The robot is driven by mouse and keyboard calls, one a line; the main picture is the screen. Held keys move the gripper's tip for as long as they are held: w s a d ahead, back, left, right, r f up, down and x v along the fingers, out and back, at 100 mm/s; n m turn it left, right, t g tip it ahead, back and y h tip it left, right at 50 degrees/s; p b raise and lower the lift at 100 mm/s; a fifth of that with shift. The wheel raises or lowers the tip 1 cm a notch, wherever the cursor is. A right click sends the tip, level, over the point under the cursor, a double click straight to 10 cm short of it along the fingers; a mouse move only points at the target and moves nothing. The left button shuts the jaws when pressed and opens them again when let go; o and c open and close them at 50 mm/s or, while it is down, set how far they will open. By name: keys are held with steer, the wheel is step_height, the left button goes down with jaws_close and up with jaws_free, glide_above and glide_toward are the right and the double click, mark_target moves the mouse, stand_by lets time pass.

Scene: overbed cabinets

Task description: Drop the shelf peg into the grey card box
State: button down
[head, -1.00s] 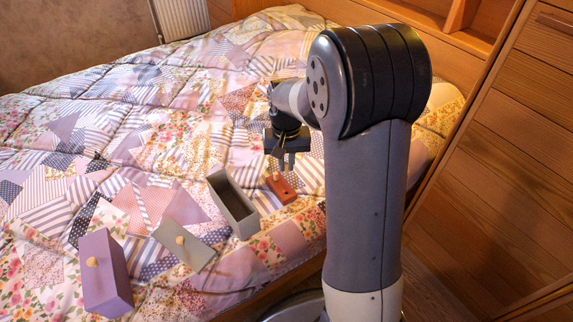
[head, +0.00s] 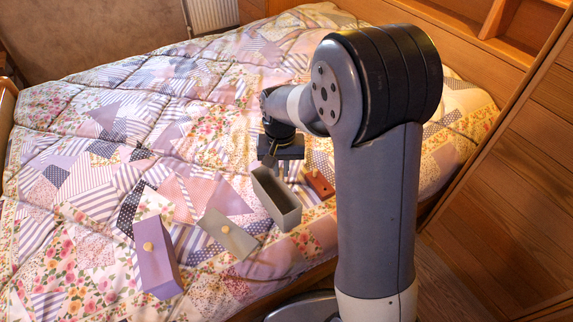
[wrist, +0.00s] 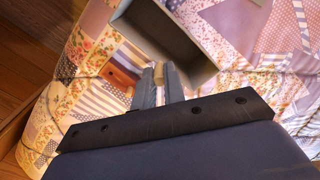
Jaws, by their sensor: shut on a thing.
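My gripper (head: 282,171) is over the far end of the open grey card box (head: 279,203), which stands on the quilt. The gripper's fingers also show in the wrist view (wrist: 160,87). They are shut on the shelf peg (wrist: 172,76), a small tan piece partly hidden by the fingers. In the wrist view the grey box (wrist: 185,52) lies just beyond the fingertips, its open inside facing me. The peg cannot be made out clearly in the head view.
A red-brown wooden block (head: 319,184) lies right of the box. The bed's edge is close in front. The quilt (head: 110,130) behind is clear.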

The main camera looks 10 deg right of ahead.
mark_target(281, 176)
step_height(281, 176, down, 5)
steer(key=b, duration=0.3)
steer(key=shift+b, duration=0.3)
steer(key=c, duration=1.4)
jaws_free()
steer(key=shift+r, duration=0.1)
step_height(281, 176, up, 11)
steer(key=p, duration=0.3)
steer(key=shift+f, duration=0.2)
